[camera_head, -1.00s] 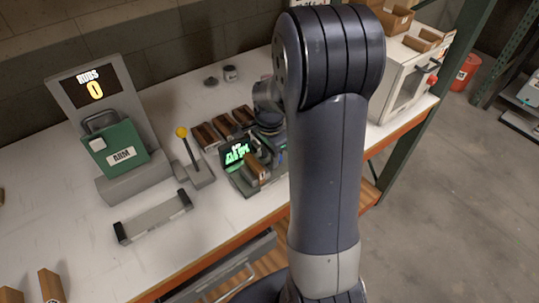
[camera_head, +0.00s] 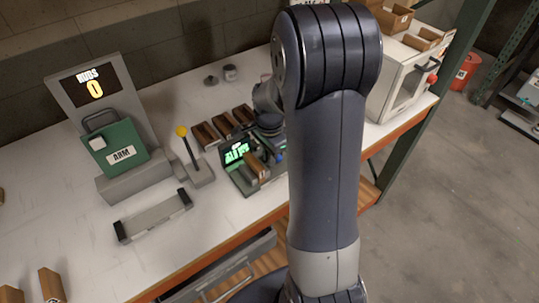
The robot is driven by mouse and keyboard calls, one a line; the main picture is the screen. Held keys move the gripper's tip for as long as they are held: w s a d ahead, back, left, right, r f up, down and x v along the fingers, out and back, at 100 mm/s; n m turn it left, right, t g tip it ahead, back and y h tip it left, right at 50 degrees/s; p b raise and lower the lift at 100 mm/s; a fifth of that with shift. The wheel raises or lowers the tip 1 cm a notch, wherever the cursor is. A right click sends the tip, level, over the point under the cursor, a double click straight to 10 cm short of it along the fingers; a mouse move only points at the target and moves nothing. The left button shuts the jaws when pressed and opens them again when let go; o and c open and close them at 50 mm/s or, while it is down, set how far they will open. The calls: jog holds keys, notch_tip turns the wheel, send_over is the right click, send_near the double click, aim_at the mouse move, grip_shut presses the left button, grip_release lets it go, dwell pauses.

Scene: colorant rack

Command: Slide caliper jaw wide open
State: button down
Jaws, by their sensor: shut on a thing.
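The caliper is a dark device with a lit green display (camera_head: 237,152) on the workbench, just left of my arm. A brown block (camera_head: 257,168) sits at its front. My gripper (camera_head: 272,143) is at the caliper's right side, pointing down and low over it, shut on the caliper jaw. The fingertips and the jaw are mostly hidden by my wrist and arm, so the width of the jaw opening cannot be seen.
Several brown blocks (camera_head: 224,124) stand behind the caliper. A lever with a yellow knob (camera_head: 182,131) and a green ARM box (camera_head: 118,147) stand to the left. A grey bar fixture (camera_head: 153,215) lies in front of them. A white oven-like box (camera_head: 400,85) stands at right.

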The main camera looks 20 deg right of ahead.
jog(key=shift+d, duration=0.15)
jog(key=d, duration=0.3)
jog(key=shift+w+d, duration=0.25)
jog(key=shift+w, duration=0.1)
jog(key=c, duration=1.5)
grip_release()
notch_tip(320, 180, up, 11)
jog(key=shift+f+b, duration=0.1)
jog(key=shift+b, duration=0.5)
